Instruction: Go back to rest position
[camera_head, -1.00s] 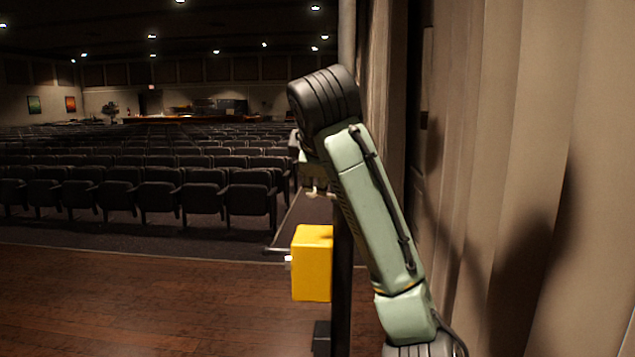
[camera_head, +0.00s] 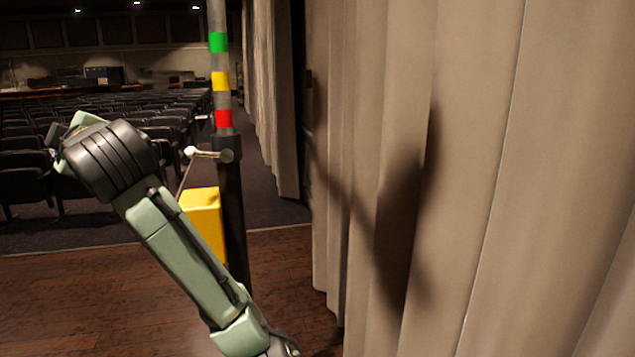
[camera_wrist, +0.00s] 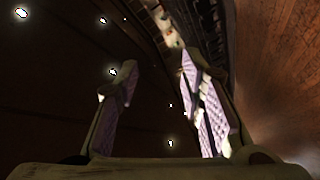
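In the wrist view my gripper (camera_wrist: 155,85) shows two fingers with pale purple pads standing apart, with nothing visible between them. In the head view my arm leans up and to the left, and its wrist end hides most of the gripper. A dark upright post (camera_head: 233,200) stands just right of my arm, with green, yellow and red bands on its grey upper part. A pale crank handle (camera_head: 205,154) sticks out to the left of the post. My gripper is left of the handle in the picture and appears apart from it.
A yellow box (camera_head: 206,215) is beside the post, partly behind my arm. A beige curtain (camera_head: 450,180) fills the right side, with my arm's shadow on it. Rows of dark seats (camera_head: 110,110) lie beyond the wooden floor (camera_head: 75,300). Bare floor lies at the lower left.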

